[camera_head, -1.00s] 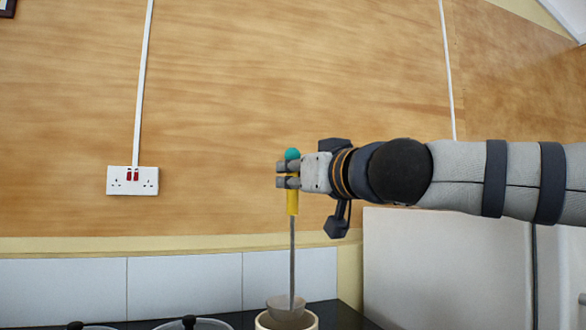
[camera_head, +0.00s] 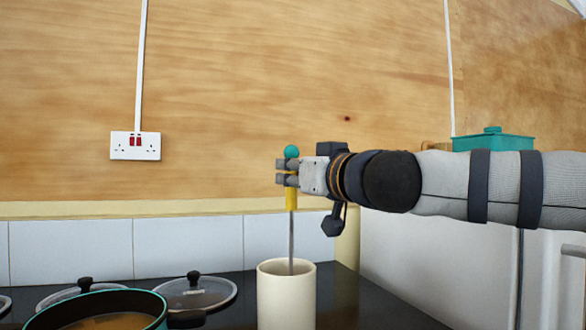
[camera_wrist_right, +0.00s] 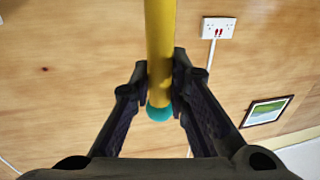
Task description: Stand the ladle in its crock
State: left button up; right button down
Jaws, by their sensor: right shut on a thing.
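The ladle (camera_head: 291,200) has a yellow handle with a teal ball end and a thin metal shaft. It hangs upright, and its lower end is inside the crock (camera_head: 287,298), hidden by the crock's wall. The crock is a cream cylinder on the dark counter. My right gripper (camera_head: 287,172) is shut on the yellow handle just below the teal end. In the right wrist view the handle (camera_wrist_right: 160,50) lies between the two fingers (camera_wrist_right: 160,92). I cannot tell whether the bowl touches the crock's bottom. My left gripper is not in view.
A teal pot (camera_head: 150,306) of brown liquid stands at the lower left, with glass lids (camera_head: 205,293) behind it. The dark counter (camera_head: 345,295) is bare right of the crock. A white cabinet (camera_head: 430,255) with a teal box (camera_head: 490,142) on top stands at the right.

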jog(key=c, duration=1.5)
grip_release()
jog(key=shift+o, duration=0.2)
jog(key=v, duration=1.2)
